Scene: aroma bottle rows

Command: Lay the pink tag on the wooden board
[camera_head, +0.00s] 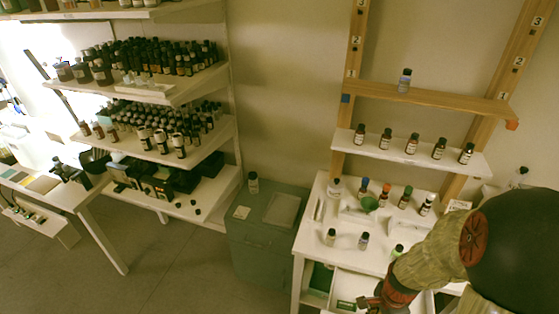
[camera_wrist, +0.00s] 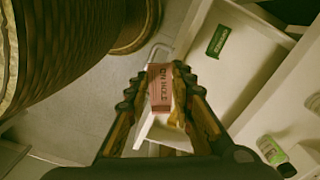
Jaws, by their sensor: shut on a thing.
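My gripper (camera_wrist: 157,98) is shut on the pink tag (camera_wrist: 160,88), a small block with dark lettering held upright between the fingertips. It is over the edge of a white drawer, with the grey floor beyond. In the head view my gripper (camera_head: 370,303) is at the bottom edge, in front of the white table, and the tag cannot be made out there. A wooden ledge (camera_head: 440,101) spans the wooden posts above the table and bears one bottle. I cannot tell whether this ledge is the wooden board; no other board shows clearly.
An open white drawer (camera_wrist: 254,55) holds a green tag (camera_wrist: 218,41). A white shelf (camera_head: 350,140) bears several bottles. A grey cabinet (camera_head: 262,240) stands left of the table.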

